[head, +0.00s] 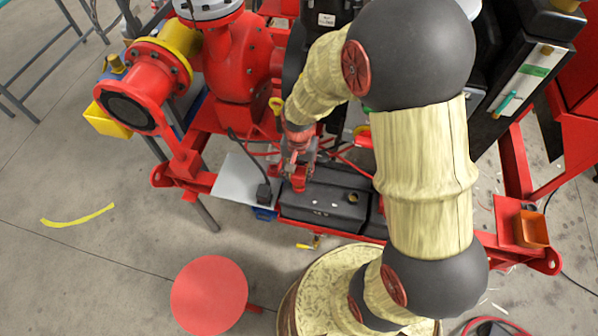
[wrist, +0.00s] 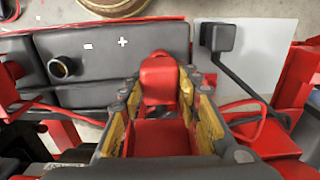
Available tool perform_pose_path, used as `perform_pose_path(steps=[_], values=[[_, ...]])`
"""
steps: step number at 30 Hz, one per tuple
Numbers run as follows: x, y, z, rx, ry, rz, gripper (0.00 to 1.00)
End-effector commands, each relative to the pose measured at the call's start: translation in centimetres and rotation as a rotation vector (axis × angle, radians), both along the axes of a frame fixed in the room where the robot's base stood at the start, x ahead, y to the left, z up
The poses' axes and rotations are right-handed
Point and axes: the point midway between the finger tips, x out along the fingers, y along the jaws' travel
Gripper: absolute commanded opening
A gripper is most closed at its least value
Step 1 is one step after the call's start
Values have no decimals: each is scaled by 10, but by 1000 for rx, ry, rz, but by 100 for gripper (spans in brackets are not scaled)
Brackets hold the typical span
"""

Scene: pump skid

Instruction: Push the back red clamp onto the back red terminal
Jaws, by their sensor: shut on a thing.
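My gripper (wrist: 160,100) is closed on a red clamp (wrist: 158,80), which sits between its yellow-lined fingers. In the head view my gripper (head: 298,164) reaches down to the battery, with the red clamp (head: 299,184) at its tip. The clamp is over the end of the black battery (wrist: 100,85) near the plus mark. The terminal beneath it is hidden, so I cannot tell whether the clamp touches it. A bare round post (wrist: 62,68) stands at the battery's other end, by the minus mark.
Red cables run on both sides of my gripper. A black box (head: 264,193) with a cable stands on a pale plate (head: 235,182) beside the battery. A red frame surrounds the skid. A round red stool (head: 209,295) stands on the floor in front.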

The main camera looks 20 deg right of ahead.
Motion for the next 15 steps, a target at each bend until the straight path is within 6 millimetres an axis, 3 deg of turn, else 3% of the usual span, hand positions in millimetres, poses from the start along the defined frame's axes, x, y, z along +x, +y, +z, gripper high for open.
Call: perform_pose_path(steps=[15], values=[[0,0,-5,0,0,0,0]])
